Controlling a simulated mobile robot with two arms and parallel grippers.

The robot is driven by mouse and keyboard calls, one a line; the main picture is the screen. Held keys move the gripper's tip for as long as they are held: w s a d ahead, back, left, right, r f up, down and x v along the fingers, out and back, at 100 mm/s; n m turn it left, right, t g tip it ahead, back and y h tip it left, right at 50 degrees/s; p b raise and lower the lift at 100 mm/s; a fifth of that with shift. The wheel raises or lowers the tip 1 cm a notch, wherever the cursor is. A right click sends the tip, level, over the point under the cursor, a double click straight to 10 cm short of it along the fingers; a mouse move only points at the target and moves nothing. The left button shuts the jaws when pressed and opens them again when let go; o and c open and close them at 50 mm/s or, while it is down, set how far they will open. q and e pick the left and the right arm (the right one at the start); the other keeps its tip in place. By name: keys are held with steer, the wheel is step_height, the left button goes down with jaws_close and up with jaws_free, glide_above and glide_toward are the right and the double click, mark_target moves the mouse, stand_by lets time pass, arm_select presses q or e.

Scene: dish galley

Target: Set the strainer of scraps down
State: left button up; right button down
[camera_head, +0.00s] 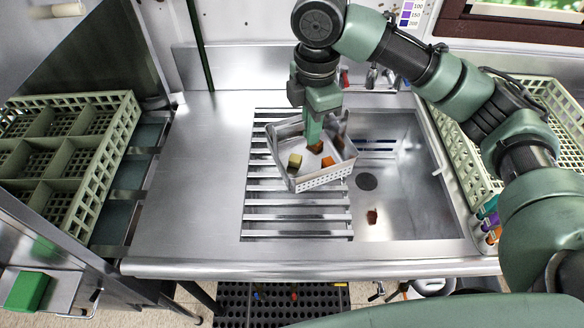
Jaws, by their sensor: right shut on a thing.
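The strainer (325,181) is a shallow metal basket with perforated walls. It holds a few scraps: a yellowish cube (295,160) and orange-brown pieces (327,162). My right gripper (314,140) comes down from above and is shut on the strainer; its fingertips are partly hidden at the basket. The strainer is slightly tilted, over the slatted rack (297,215) and the left edge of the sink basin (400,205). I cannot tell whether it touches the slats. My left gripper is not in view.
A brown scrap (372,216) lies in the sink near the drain (366,181). A green compartment rack (95,190) stands at left, another green rack (555,130) at right. Bottles (488,225) stand at the sink's right edge. The steel counter (190,190) left of the slats is clear.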

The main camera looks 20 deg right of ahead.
steer(key=w+a+r+n+p, duration=0.1)
steer(key=w+a+r+n, duration=0.2)
steer(key=n, duration=0.6)
steer(key=f+p, duration=0.1)
steer(key=f, duration=0.5)
steer(key=d+f+p, duration=0.1)
steer(key=f, duration=0.5)
steer(key=f+p, duration=0.2)
steer(key=f, duration=0.4)
steer(key=shift+w+d+f, duration=0.15)
steer(key=shift+d+f, duration=0.1)
steer(key=shift+f, duration=0.1)
steer(key=shift+f, duration=0.1)
steer(key=c, duration=1.9)
jaws_free()
steer(key=o, duration=0.3)
steer(key=shift+o, duration=0.2)
